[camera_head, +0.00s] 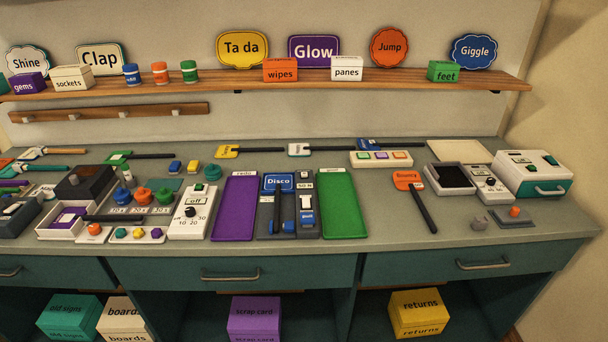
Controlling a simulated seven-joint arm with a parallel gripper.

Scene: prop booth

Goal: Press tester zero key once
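No part is readable as the tester's zero key, and I cannot tell for sure which device is the tester. A small white device (491,195) with a little green display and a dark dial stands at the right of the counter, beside a dark-topped tray (436,189). Right of it is a white and teal box (520,182) with a small display, green buttons on top and a front handle. Another white unit (180,229) at centre left has an "off" display, a green button and a dial marked 10, 20, 30. My gripper is not in view.
The counter (375,220) is crowded at left with signs, knobs and boxes. Purple (235,208) and green (344,205) mats flank a dark rack with a "Disco" sign (278,183). An orange sign (406,177) with a dark handle lies right of centre. A shelf (215,80) runs behind.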

